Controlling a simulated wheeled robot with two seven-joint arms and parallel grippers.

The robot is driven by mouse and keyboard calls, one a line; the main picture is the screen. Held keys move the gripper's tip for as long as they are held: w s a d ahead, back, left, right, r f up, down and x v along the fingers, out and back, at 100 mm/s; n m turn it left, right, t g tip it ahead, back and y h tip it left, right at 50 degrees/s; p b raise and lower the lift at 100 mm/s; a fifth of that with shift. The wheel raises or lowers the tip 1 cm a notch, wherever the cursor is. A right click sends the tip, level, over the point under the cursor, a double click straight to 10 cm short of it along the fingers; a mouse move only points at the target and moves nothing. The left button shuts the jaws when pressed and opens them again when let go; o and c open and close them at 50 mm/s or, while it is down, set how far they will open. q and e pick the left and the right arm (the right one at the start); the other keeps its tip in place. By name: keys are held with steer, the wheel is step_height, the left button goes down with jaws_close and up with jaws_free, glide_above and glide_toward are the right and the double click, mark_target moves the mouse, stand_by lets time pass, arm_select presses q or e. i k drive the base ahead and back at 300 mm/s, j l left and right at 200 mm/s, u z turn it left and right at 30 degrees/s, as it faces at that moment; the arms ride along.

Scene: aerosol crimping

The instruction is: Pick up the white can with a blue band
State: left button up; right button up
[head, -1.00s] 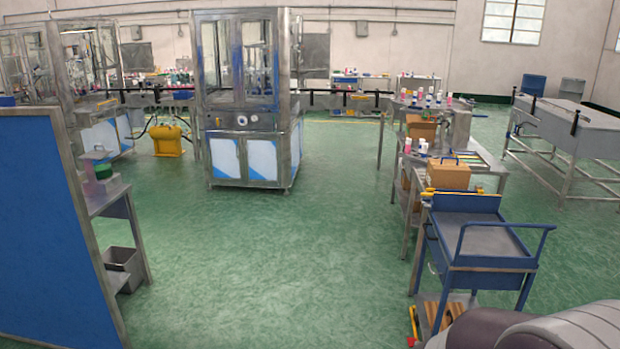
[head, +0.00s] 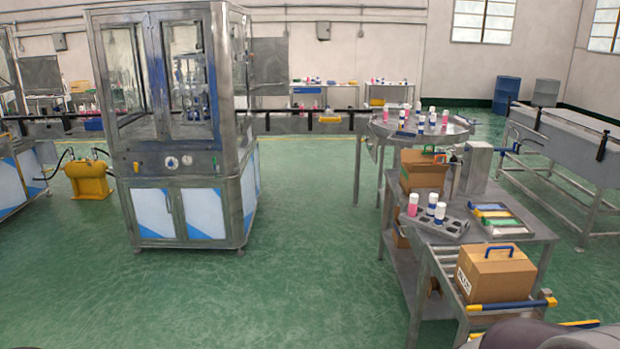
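Small cans stand in a grey tray (head: 443,227) on the metal table at the right. One is a pink can with a white top (head: 412,204). Beside it are two white cans (head: 432,204) with blue on or near them; the nearer one (head: 439,213) shows blue low down. More cans in white, blue and pink stand on a round metal table (head: 410,130) farther back, and some white ones (head: 420,124) there also show blue. They are too small for me to make out the bands exactly. Neither of my grippers is in view.
A cardboard box with a blue handle (head: 496,273) stands on the near roller section. An open carton (head: 423,172) and coloured strips (head: 494,214) lie near the tray. A glazed machine (head: 180,130) stands left. The green floor (head: 290,220) between is clear.

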mark_target(439, 215)
steer(key=i+z, duration=0.1)
steer(key=i, duration=0.5)
steer(key=i+z, duration=0.15)
steer(key=i, duration=0.45)
steer(key=i+j+z, duration=0.1)
steer(key=i, duration=0.5)
steer(key=i+j+z, duration=0.1)
steer(key=i, duration=0.5)
steer(key=i+z, duration=0.95)
steer(key=i+j+z, duration=0.2)
steer(key=z, duration=0.25)
steer(key=i+j+z, duration=0.1)
steer(key=i+z, duration=0.2)
steer(key=i+j+z, duration=0.15)
steer(key=i+z, duration=0.2)
